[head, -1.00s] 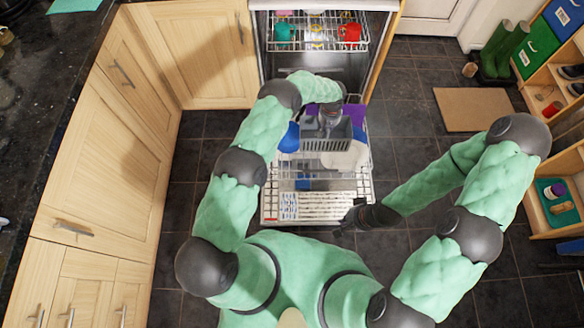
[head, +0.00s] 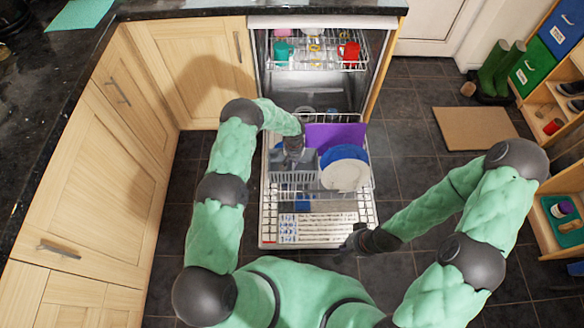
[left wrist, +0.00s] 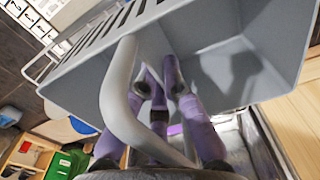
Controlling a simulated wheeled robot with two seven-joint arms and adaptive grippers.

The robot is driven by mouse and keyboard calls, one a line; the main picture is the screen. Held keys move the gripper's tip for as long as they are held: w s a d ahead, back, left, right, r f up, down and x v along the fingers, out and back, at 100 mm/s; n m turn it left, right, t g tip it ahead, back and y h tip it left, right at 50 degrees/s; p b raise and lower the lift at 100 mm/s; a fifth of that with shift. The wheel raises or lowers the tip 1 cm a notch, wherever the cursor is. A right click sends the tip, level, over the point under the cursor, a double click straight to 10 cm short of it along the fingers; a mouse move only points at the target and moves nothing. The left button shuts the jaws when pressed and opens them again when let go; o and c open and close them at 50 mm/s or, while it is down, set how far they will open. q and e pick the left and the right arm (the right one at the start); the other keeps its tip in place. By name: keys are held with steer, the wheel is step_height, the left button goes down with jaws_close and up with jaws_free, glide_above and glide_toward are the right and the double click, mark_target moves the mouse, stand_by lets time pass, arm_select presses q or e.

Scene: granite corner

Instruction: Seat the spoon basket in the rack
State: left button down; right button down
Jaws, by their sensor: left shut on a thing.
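The grey spoon basket (head: 290,187) is at the left side of the pulled-out lower rack (head: 371,208). My left gripper (head: 294,158) is shut on the basket's handle. The left wrist view shows the gripper's fingers (left wrist: 160,85) at the curved grey handle (left wrist: 122,85), with the slotted basket wall (left wrist: 85,65) beyond. The basket looks roughly upright; whether its base touches the rack wires is hidden. My right gripper (head: 345,250) is apart from the basket, by the rack's front right corner; its fingers are too small and dark to read.
A purple board (head: 335,134), a blue plate (head: 343,153) and a white plate (head: 346,176) stand in the rack, right of the basket. The upper rack (head: 312,64) holds cups.

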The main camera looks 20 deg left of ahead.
arm_select(q)
steer(key=shift+a+f, duration=0.3)
steer(key=shift+f, duration=0.05)
step_height(320, 180, down, 3)
steer(key=shift+s+r+b, duration=0.15)
steer(key=shift+r+b, duration=0.05)
steer(key=shift+b, duration=0.5)
steer(key=shift+f, duration=0.3)
steer(key=shift+r, duration=0.1)
steer(key=shift+f, duration=0.45)
steer(key=shift+f, duration=0.2)
